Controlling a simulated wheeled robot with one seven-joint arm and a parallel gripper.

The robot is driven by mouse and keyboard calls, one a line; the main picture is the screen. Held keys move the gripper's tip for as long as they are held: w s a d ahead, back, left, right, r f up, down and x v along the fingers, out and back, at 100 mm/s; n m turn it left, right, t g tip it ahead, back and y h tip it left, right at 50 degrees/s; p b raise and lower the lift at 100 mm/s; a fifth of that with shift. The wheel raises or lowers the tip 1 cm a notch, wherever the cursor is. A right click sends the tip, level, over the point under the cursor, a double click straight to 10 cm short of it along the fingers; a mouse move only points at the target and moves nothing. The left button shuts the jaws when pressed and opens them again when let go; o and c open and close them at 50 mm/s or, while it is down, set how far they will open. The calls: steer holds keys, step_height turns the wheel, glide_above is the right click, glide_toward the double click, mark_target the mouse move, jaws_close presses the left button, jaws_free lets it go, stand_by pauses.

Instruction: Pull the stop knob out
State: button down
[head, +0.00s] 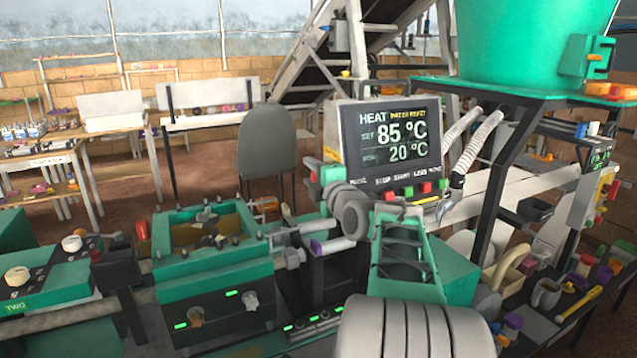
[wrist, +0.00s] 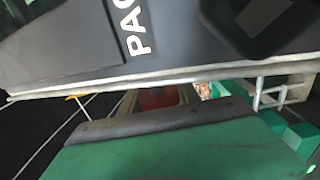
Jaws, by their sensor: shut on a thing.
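The control panel (head: 388,143) stands at the middle of the head view, with a lit screen and a row of small buttons along its lower edge. The red stop knob (head: 389,195) sits under the STOP label. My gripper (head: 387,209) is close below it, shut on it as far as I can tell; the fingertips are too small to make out. In the wrist view the panel's dark face (wrist: 60,45) is very close, with a cut-off label starting "PAG". The stop knob cannot be told apart there.
Other red and green buttons (head: 425,188) sit right beside the stop knob. A green open-topped machine (head: 215,270) stands to the left. A table with loose parts (head: 545,325) lies at the right, under a large green tub (head: 525,40).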

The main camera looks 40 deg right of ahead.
steer(key=shift+a+f, duration=0.1)
steer(key=shift+a, duration=0.15)
steer(key=c, duration=1.1)
jaws_free()
steer(key=shift+w+a, duration=0.1)
steer(key=shift+a, duration=0.15)
steer(key=shift+o, duration=1.1)
steer(key=shift+d, duration=0.3)
steer(key=shift+s, duration=0.45)
steer(key=b+v, duration=0.2)
steer(key=v, duration=0.5)
steer(key=shift+b, duration=0.3)
steer(key=shift+s+a, duration=0.1)
steer(key=shift+s, duration=0.05)
